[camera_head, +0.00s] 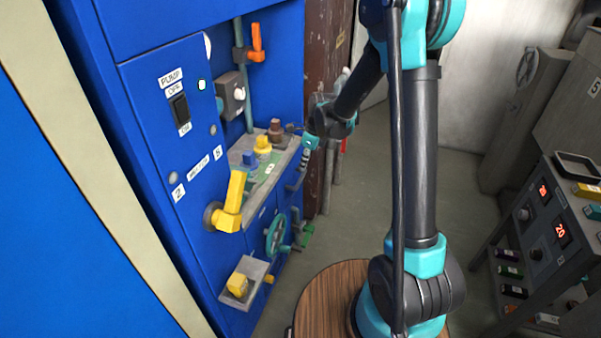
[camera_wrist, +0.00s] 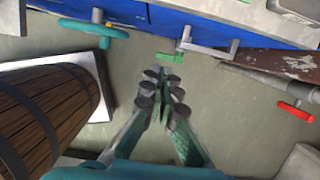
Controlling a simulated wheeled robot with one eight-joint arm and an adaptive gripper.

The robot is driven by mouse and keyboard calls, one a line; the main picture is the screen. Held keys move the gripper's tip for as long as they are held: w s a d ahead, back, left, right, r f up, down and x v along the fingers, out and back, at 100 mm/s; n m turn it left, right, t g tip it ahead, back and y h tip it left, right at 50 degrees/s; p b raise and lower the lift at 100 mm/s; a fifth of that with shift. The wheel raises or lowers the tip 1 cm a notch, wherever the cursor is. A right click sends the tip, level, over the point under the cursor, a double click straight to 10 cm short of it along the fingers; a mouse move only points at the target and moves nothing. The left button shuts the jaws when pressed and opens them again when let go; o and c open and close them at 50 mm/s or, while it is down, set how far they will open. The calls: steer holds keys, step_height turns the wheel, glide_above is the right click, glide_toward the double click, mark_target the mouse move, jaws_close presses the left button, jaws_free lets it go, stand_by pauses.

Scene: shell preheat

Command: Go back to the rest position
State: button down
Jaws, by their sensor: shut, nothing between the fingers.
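My gripper (camera_wrist: 163,78) points down over the grey floor in the wrist view, its fingers together and empty. In the head view my gripper (camera_head: 300,168) hangs beside the right edge of the blue cabinet's shelf, partly hidden by the wrist. The blue cabinet (camera_head: 160,45) stands on the left with a yellow lever (camera_head: 233,196), a teal handwheel (camera_head: 276,235) and a pump switch (camera_head: 179,109). In the wrist view a green handle (camera_wrist: 168,58) lies just beyond the fingertips; they appear apart from it.
A shelf with several coloured knobs (camera_head: 262,146) juts from the cabinet. In the wrist view the teal handwheel (camera_wrist: 92,28) is upper left, a wooden barrel-like shape (camera_wrist: 45,115) left and a red handle (camera_wrist: 297,112) right.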

steer(key=s+d+r+n+t+h, duration=0.1)
steer(key=s+d+r+n, duration=0.2)
steer(key=s+d+n, duration=0.35)
steer(key=s+d+r+n+t, duration=0.1)
steer(key=s+d+r+n, duration=0.2)
steer(key=s+d+n, duration=0.3)
steer(key=s+d+f+n+t+h, duration=0.1)
steer(key=s+d+f+n, duration=0.1)
steer(key=s+d+n, duration=0.7)
steer(key=s, duration=0.3)
steer(key=shift+h, duration=0.3)
steer(key=shift+f, duration=0.1)
